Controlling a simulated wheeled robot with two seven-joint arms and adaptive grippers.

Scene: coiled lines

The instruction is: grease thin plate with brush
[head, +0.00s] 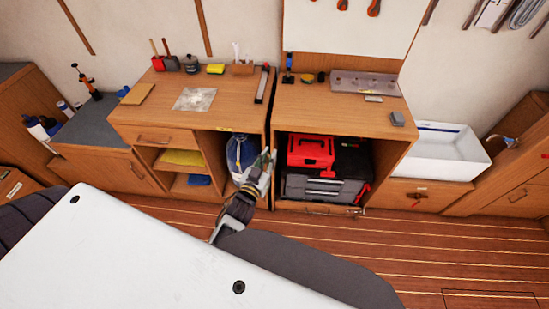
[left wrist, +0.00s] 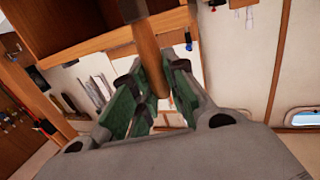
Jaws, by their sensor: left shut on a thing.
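My left gripper (head: 264,168) is in front of the gap between the two wooden cabinets, below their tops. In the left wrist view the gripper (left wrist: 153,92) is shut on a brown wooden handle (left wrist: 148,52), which I take to be the brush's. A dark band shows at the handle's upper end; bristles cannot be made out. A thin, shiny, pale plate (head: 194,99) lies flat on the left cabinet top, apart from the gripper. A dark lidded pot (head: 191,63) stands behind it. My right gripper is not in view.
The left cabinet top (head: 147,112) also holds a yellow sponge (head: 215,69) and a tan board (head: 137,94). A metal plate with holes (head: 365,83) lies on the right cabinet. A red toolbox (head: 310,151) sits below. A white sink (head: 437,148) is at right.

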